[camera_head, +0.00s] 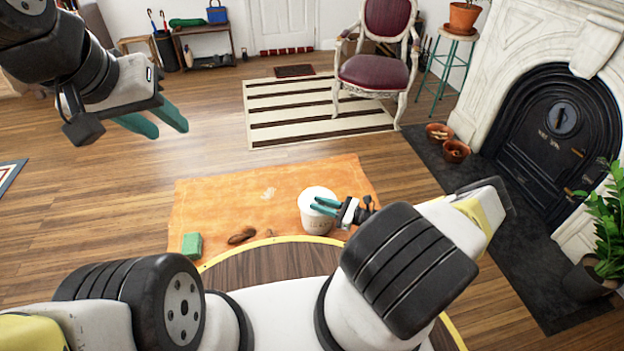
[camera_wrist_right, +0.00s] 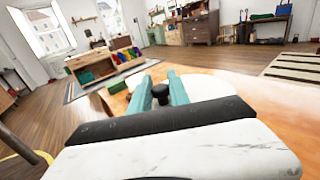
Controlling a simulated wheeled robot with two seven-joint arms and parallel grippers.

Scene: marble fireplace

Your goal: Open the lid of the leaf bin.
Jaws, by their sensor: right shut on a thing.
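The leaf bin (camera_head: 318,223) is a small white round bin with faint lettering, standing upright on the orange mat. Its pale lid (camera_head: 316,192) is at its top; I cannot tell whether there is a gap under it. My right gripper (camera_head: 320,206) is over the bin, its teal fingers shut on the lid's dark knob. In the right wrist view the knob (camera_wrist_right: 160,93) sits between the two fingers (camera_wrist_right: 160,92), with the pale lid (camera_wrist_right: 215,86) behind. My left gripper (camera_head: 162,123) is open and empty, raised at the upper left, well away from the bin.
The orange mat (camera_head: 222,205) also bears a green block (camera_head: 192,245) and brown pieces (camera_head: 242,236). A burgundy chair (camera_head: 375,72) stands on a striped rug behind. The fireplace (camera_head: 550,130), terracotta pots (camera_head: 455,151) and a plant (camera_head: 605,225) are at right.

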